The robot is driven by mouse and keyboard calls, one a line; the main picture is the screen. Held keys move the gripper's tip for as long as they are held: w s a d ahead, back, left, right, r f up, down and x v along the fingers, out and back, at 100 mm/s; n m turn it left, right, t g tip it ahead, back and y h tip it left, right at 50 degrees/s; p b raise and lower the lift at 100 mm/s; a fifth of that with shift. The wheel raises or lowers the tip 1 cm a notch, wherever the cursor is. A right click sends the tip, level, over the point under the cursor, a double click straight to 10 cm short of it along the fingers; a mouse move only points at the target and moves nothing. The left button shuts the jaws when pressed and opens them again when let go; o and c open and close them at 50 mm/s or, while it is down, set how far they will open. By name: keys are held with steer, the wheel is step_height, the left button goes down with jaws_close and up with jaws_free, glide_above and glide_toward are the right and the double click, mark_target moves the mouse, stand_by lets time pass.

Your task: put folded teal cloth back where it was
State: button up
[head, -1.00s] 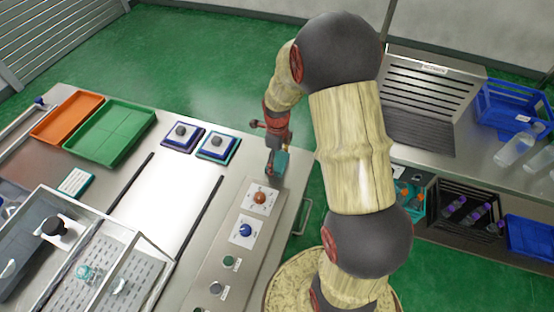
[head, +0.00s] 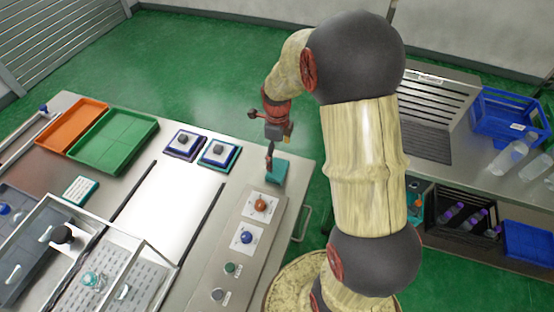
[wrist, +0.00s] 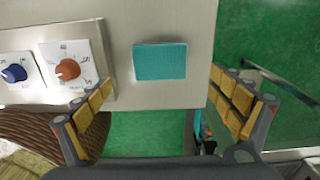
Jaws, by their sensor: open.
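The folded teal cloth (head: 277,172) lies flat on the metal table near its right edge, just beyond the panel with the orange knob. In the wrist view the cloth (wrist: 160,61) is a flat teal rectangle on bare metal, ahead of the fingertips. My gripper (head: 270,152) is above the cloth in the head view, apart from it. In the wrist view my gripper (wrist: 165,95) has its fingers spread wide, with nothing between them. Part of the gripper is hard to make out in the head view.
The panel holds an orange knob (head: 260,205) and a blue knob (head: 246,238) left of the cloth. Two pads with dark knobs (head: 219,153) stand further back. A green tray (head: 115,138) is at the left. Bare metal surrounds the cloth.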

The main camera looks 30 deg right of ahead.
steer(key=s+a+r+n+t, duration=0.1)
steer(key=s+a+r+n, duration=0.25)
steer(key=r+n, duration=0.4)
steer(key=s+a+r+n+t, duration=0.1)
steer(key=s+a+r+n, duration=0.25)
steer(key=r, duration=0.65)
steer(key=s+a+r+n+t, duration=0.1)
steer(key=s+a+r+n, duration=0.2)
steer(key=s+n, duration=0.3)
steer(key=s+a+r+n+t, duration=0.2)
steer(key=s+a+r+n, duration=0.2)
steer(key=s+n, duration=0.3)
steer(key=shift+r+n+t+p, duration=0.3)
steer(key=shift+r+n+p, duration=0.05)
steer(key=shift+n, duration=1.85)
steer(key=shift+a, duration=0.1)
